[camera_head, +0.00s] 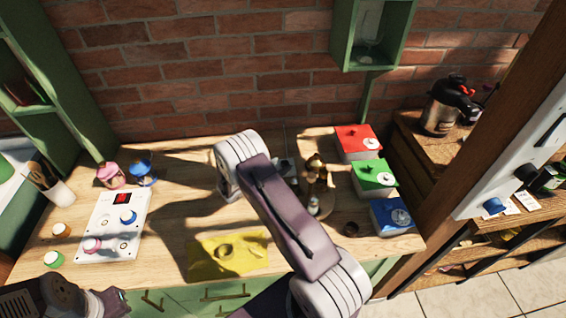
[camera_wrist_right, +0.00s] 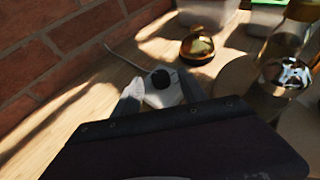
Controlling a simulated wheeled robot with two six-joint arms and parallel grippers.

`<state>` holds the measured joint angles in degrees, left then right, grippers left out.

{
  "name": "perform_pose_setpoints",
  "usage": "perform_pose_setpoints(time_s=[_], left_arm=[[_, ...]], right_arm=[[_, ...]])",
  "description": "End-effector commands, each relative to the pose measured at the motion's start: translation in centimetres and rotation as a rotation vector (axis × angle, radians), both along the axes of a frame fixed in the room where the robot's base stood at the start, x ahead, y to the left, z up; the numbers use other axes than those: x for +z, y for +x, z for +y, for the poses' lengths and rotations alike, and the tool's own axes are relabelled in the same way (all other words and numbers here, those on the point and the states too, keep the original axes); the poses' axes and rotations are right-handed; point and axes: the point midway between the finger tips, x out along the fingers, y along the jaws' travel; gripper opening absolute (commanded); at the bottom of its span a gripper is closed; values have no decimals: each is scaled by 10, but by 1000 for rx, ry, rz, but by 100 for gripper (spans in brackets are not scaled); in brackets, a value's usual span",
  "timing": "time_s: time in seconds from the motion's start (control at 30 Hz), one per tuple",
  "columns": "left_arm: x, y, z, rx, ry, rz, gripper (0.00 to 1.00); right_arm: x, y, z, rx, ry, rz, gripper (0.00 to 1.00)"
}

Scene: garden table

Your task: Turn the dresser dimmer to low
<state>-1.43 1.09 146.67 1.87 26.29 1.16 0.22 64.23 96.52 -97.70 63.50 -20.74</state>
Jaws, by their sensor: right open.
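The dimmer is a small pale box (camera_wrist_right: 163,98) with a round black knob (camera_wrist_right: 160,78) in the right wrist view, on the wooden tabletop near the brick wall. A thin cord runs from it toward the upper left. My right gripper (camera_wrist_right: 158,86) is open, with its pale fingers to the left and right of the knob; I cannot tell whether they touch it. The gripper body hides the near part of the box. In the head view my right arm hides most of this spot. No left gripper fingers show.
Right of the dimmer stand a brass dome-shaped object (camera_wrist_right: 197,47) and a glass jar (camera_wrist_right: 282,88). The head view shows red (camera_head: 352,138), green (camera_head: 372,173) and blue (camera_head: 392,212) boxes at right, a white control panel (camera_head: 113,227) at left and a yellow cloth (camera_head: 205,268) in front.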

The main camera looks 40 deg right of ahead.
Motion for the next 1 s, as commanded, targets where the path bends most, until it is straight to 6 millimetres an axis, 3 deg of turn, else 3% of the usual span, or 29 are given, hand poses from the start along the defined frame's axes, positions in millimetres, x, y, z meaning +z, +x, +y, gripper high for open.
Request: perform_pose_setpoints(time_s=[0.2,0.47,0.63,1.0], left_arm=[[4,0,0,0,0,0,0],[4,0,0,0,0,0,0],[4,0,0,0,0,0,0],[-10,0,0,0,0,0,0]], right_arm=[[-9,6,-22,-1,1,0,49],[-10,7,-24,0,1,-1,49],[-10,7,-23,0,1,-1,2],[-14,9,-22,-60,1,-4,0]])
